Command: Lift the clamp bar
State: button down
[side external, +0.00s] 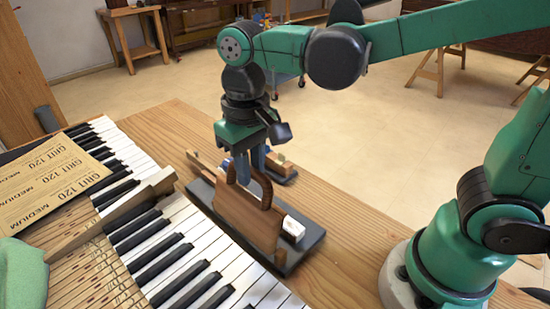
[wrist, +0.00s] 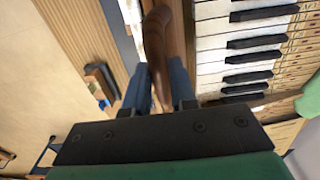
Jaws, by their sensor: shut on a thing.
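A wooden clamp bar (side external: 246,218) with a dark brown arched handle stands along a dark base plate (side external: 306,246), beside the piano keys. I cannot tell whether its lower edge touches the plate. My gripper (side external: 248,178) points down from above, with its blue fingers at the handle. In the wrist view the brown handle (wrist: 154,35) runs between the two fingers of my gripper (wrist: 160,85), which is shut on it. The fingers hide part of the handle.
Black and white piano keys (side external: 160,238) lie close on the left, with a wooden strip (side external: 125,207) across them and sandpaper sheets (side external: 50,172) beyond. A white block (side external: 293,228) sits at the plate's near end. Bare wooden bench (side external: 335,215) lies to the right.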

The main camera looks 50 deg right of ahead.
jog(key=shift+a, duration=0.1)
jog(key=shift+a, duration=1.2)
jog(key=shift+a, duration=0.25)
jog(key=c, duration=0.7)
grip_release()
jog(key=shift+r, duration=3.05)
